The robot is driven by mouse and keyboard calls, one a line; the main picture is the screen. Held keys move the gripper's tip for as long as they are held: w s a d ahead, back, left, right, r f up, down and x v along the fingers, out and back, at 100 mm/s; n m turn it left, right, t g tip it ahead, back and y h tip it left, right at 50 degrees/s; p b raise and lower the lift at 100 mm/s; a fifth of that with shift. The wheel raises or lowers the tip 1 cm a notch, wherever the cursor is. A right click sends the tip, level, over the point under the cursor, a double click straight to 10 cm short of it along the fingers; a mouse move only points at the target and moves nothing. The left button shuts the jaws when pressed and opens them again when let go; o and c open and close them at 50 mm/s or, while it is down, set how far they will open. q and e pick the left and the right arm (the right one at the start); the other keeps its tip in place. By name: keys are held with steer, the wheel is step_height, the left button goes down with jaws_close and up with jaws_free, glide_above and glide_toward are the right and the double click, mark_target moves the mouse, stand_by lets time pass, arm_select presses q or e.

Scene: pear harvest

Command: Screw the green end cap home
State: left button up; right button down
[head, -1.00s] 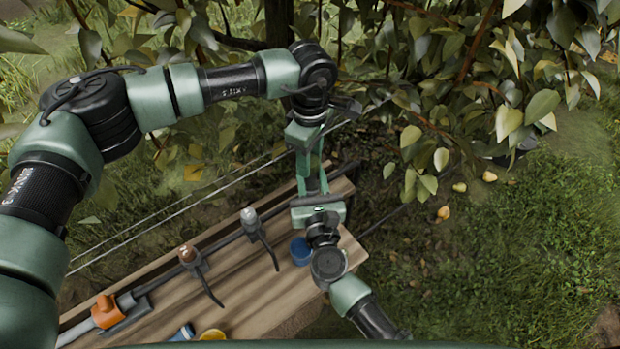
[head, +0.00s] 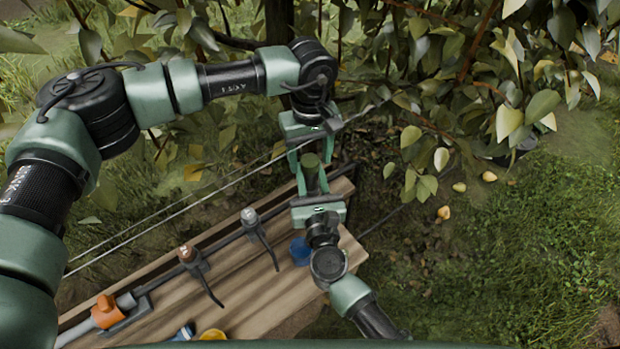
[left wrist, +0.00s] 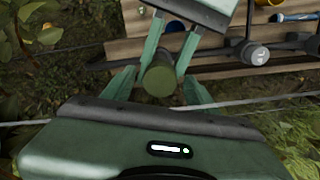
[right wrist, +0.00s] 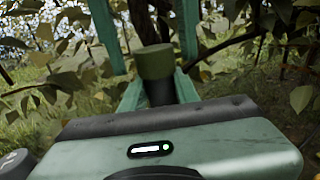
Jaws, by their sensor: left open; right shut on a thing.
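The green end cap (head: 311,160) sits on top of a short dark pipe piece (right wrist: 160,92), beyond the bench's right end. In the right wrist view the cap (right wrist: 155,62) looks upright; I cannot tell how far it is screwed down. My right gripper (right wrist: 158,95) is shut on the dark pipe piece, below the cap. My left gripper (head: 311,168) is open, with its fingers on either side of the cap and apart from it. The cap (left wrist: 158,82) also shows between the left fingers in the left wrist view.
The wooden bench (head: 240,290) carries a grey line with an orange fitting (head: 105,311), a brown-topped holder (head: 188,255) and a grey-topped holder (head: 250,218). A blue cup (head: 300,250) and a yellow ring (head: 212,335) are near its front. Leaves and branches hang behind.

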arm_select(q)
steer(key=shift+r, duration=2)
arm_select(e)
steer(key=shift+f, duration=0.1)
arm_select(q)
steer(key=shift+c, duration=0.4)
steer(key=n, duration=0.3)
steer(key=r+n, duration=0.1)
steer(key=n, duration=0.2)
steer(key=shift+n, duration=0.3)
steer(key=n, duration=0.2)
steer(key=r+n, duration=0.1)
steer(key=n, duration=0.6)
steer(key=shift+r, duration=0.3)
steer(key=n, duration=0.3)
steer(key=r+n, duration=0.1)
steer(key=n, duration=0.1)
steer(key=shift+n, duration=0.4)
steer(key=shift+f, duration=4.05)
